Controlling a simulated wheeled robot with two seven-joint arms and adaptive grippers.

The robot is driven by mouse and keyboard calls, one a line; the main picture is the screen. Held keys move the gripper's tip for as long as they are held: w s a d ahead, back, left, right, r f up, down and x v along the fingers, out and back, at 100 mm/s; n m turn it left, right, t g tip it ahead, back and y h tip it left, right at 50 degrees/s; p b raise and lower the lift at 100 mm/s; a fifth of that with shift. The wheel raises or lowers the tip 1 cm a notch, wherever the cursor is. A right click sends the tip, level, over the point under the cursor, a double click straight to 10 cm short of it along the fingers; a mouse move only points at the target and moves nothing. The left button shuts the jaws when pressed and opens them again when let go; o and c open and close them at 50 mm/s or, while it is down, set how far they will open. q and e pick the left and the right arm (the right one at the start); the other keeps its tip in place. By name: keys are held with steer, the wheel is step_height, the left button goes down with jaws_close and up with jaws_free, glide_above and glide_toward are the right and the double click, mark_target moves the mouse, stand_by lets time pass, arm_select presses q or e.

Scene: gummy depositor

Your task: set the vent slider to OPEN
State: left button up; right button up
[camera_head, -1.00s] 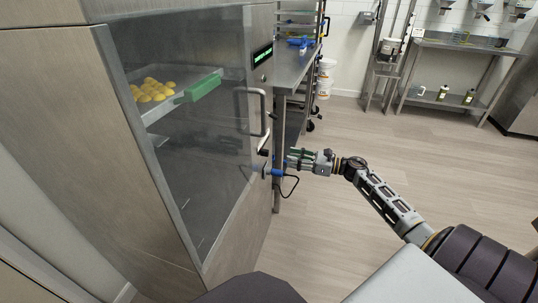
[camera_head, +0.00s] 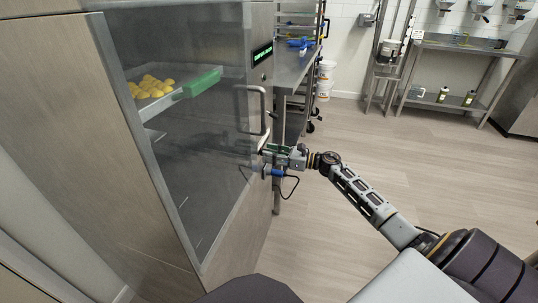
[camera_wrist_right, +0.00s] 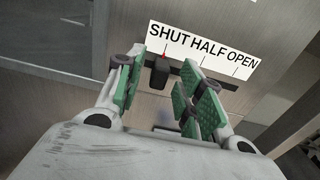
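The vent slider's black knob (camera_wrist_right: 158,74) shows in the right wrist view, in a dark slot under a white label (camera_wrist_right: 203,50) reading SHUT, HALF, OPEN. A small red pointer above the knob is at the SHUT mark, the left end. My right gripper (camera_wrist_right: 160,88) is open, with green-padded fingers apart to the left and right of the knob's line. I cannot tell whether either pad touches the knob. In the head view my right gripper (camera_head: 268,154) is at the cabinet front, below the door handle; the slider is hidden there. My left gripper is not in view.
The steel cabinet has a glass door (camera_head: 190,130) with a vertical handle (camera_head: 262,112). A tray of yellow pieces (camera_head: 150,88) sits behind the glass. A blue fitting (camera_head: 278,172) with a black loop is just below my right gripper. Open floor lies to the right.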

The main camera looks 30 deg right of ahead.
steer(key=shift+w+a, duration=0.35)
steer(key=shift+w, duration=0.05)
jaws_close()
